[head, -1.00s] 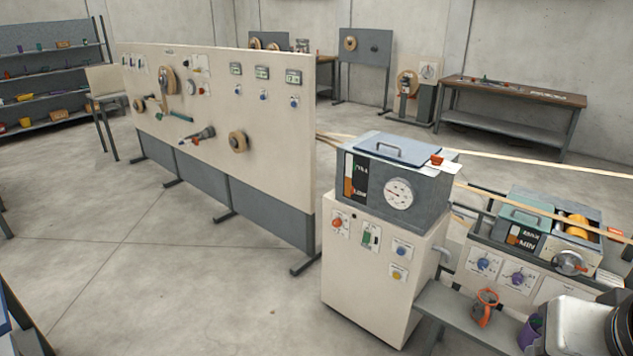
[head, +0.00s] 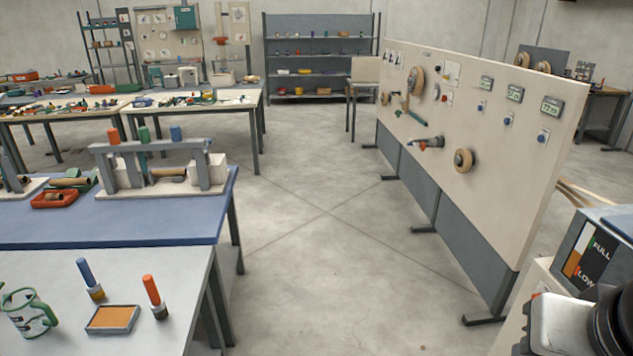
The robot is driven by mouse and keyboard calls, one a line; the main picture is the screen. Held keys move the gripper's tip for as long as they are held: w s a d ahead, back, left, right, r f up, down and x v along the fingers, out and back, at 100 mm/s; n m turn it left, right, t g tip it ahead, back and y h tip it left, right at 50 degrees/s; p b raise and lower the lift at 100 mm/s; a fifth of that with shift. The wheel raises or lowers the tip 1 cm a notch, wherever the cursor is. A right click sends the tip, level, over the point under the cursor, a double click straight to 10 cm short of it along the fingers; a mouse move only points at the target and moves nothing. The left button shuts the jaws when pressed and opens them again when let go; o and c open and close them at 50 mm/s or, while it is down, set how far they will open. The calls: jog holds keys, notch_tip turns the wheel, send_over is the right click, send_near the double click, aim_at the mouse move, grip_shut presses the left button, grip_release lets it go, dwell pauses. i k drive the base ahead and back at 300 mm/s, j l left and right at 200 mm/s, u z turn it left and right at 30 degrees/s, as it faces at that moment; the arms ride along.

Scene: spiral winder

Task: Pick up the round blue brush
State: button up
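A brush with a blue handle (head: 87,274) stands upright on the light grey table at the lower left. Its lower end is a short, yellowish-brown round part. A similar brush with an orange-red handle (head: 153,295) stands to its right. Which bristle shape each has is too small to tell. Part of my arm shows at the lower right corner, far from the brushes. My gripper's fingers are not in view.
A shallow tray with an orange surface (head: 112,318) lies between the brushes, towards the front. A blue-topped table (head: 120,226) with a grey fixture is behind. Open floor (head: 310,270) separates the tables from a standing panel (head: 500,200).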

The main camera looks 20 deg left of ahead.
aim_at(94, 287)
jog(key=i+j+u, duration=0.25)
jog(key=i+u, duration=0.25)
jog(key=i, duration=0.15)
jog(key=i+u, duration=0.45)
jog(key=i, duration=0.2)
jog(key=i+u, duration=0.3)
jog(key=u, duration=0.15)
jog(key=i+l+u, duration=0.15)
jog(key=i+u, duration=0.15)
jog(key=u, duration=0.2)
jog(key=i+l+u, duration=0.25)
jog(key=u, duration=0.2)
jog(key=i+u, duration=0.2)
jog(key=u, duration=0.2)
jog(key=i+u, duration=0.2)
jog(key=u, duration=0.2)
jog(key=i+u, duration=0.2)
jog(key=u, duration=0.2)
jog(key=i+l+u, duration=0.15)
jog(key=u, duration=0.2)
